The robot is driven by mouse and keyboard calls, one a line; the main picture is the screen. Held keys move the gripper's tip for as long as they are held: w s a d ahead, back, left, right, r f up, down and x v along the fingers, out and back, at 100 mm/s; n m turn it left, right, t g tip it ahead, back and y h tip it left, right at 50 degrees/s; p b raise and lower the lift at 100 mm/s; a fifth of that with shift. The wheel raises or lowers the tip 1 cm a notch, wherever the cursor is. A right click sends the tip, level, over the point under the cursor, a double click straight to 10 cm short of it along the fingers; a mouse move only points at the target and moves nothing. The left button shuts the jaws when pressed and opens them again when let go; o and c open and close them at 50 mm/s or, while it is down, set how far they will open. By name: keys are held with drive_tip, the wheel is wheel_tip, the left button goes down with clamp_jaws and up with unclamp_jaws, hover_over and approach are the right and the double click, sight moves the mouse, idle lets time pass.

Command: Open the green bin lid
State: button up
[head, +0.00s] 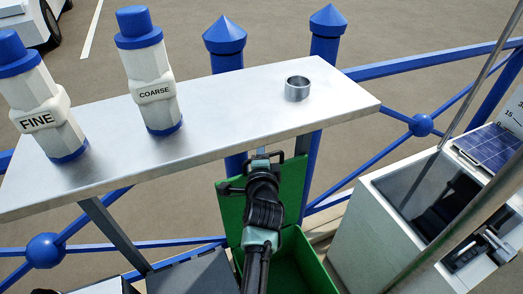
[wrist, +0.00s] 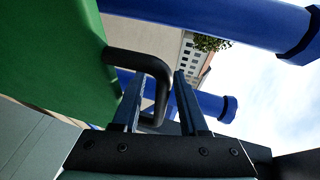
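The green bin (head: 312,262) stands below the metal shelf in the head view, and part of its inside shows. Its green lid (head: 292,183) is raised, close to upright, under the shelf's front edge. The lid also fills the upper left of the wrist view (wrist: 50,60). A black loop handle (wrist: 138,60) sticks out from the lid. My gripper (wrist: 171,76) is at this handle, with the fingers apart. The handle's outer bar shows between them, with a gap toward the right finger. In the head view my gripper (head: 265,160) partly covers the lid.
The metal shelf (head: 225,115) overhangs the lid and holds a FINE grinder (head: 42,115), a COARSE grinder (head: 152,90) and a small metal cup (head: 297,88). Blue posts (head: 325,50) and rails stand behind. A white box (head: 385,225) is at the right.

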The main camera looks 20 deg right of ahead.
clamp_jaws()
idle(1.2)
